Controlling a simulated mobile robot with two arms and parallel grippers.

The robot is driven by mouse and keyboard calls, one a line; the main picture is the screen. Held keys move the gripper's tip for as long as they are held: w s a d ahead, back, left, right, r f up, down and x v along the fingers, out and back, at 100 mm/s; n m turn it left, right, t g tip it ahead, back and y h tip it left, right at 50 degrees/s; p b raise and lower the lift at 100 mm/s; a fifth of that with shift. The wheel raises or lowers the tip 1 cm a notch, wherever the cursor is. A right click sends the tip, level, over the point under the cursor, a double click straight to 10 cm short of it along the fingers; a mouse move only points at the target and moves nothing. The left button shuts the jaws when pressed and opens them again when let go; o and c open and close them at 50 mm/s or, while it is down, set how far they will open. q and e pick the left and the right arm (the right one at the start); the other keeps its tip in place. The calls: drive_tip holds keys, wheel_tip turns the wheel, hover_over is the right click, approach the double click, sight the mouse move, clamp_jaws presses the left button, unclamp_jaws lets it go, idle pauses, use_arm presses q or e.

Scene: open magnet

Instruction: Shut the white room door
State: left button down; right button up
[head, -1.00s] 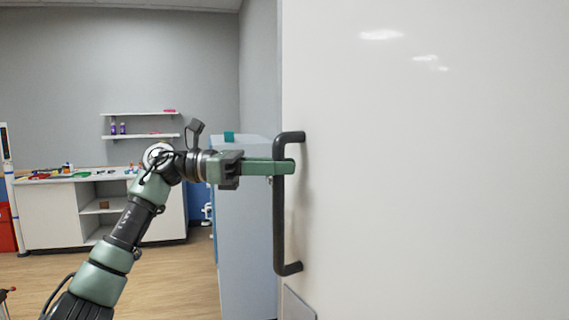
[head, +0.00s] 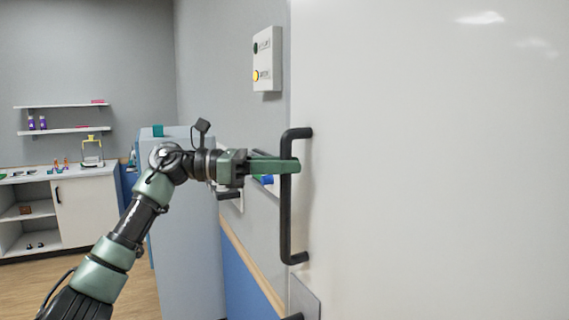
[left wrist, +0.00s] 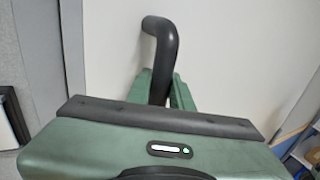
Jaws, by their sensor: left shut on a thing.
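The white door (head: 430,170) fills the right half of the head view, its left edge upright. A dark bar handle (head: 286,215) stands upright near that edge. My left gripper (head: 290,166) is shut on the handle's upper part, its green fingers around the bar. In the left wrist view the handle (left wrist: 160,45) curves down between the green fingers (left wrist: 160,90), with the white door (left wrist: 240,45) behind it. The right gripper is in neither view.
A grey wall with a switch box (head: 267,60) lies just left of the door edge. A tall pale cabinet (head: 185,240) stands behind my left arm. A counter with shelves (head: 85,210) is at the far left. Wooden floor (head: 120,290) shows between them.

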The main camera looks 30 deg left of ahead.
use_arm(q)
drive_tip(key=shift+w+r, duration=0.1)
drive_tip(key=shift+w, duration=0.05)
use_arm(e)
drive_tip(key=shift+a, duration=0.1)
use_arm(q)
drive_tip(key=shift+w+d, duration=0.15)
drive_tip(key=c, duration=1.3)
unclamp_jaws()
drive_tip(key=shift+w+d, duration=0.1)
drive_tip(key=shift+w, duration=0.05)
drive_tip(key=shift+o, duration=0.2)
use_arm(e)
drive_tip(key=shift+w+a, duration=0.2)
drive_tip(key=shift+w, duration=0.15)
use_arm(q)
drive_tip(key=b+v, duration=0.3)
drive_tip(key=v, duration=0.4)
drive_tip(key=shift+s+a, duration=0.2)
drive_tip(key=shift+a, duration=0.1)
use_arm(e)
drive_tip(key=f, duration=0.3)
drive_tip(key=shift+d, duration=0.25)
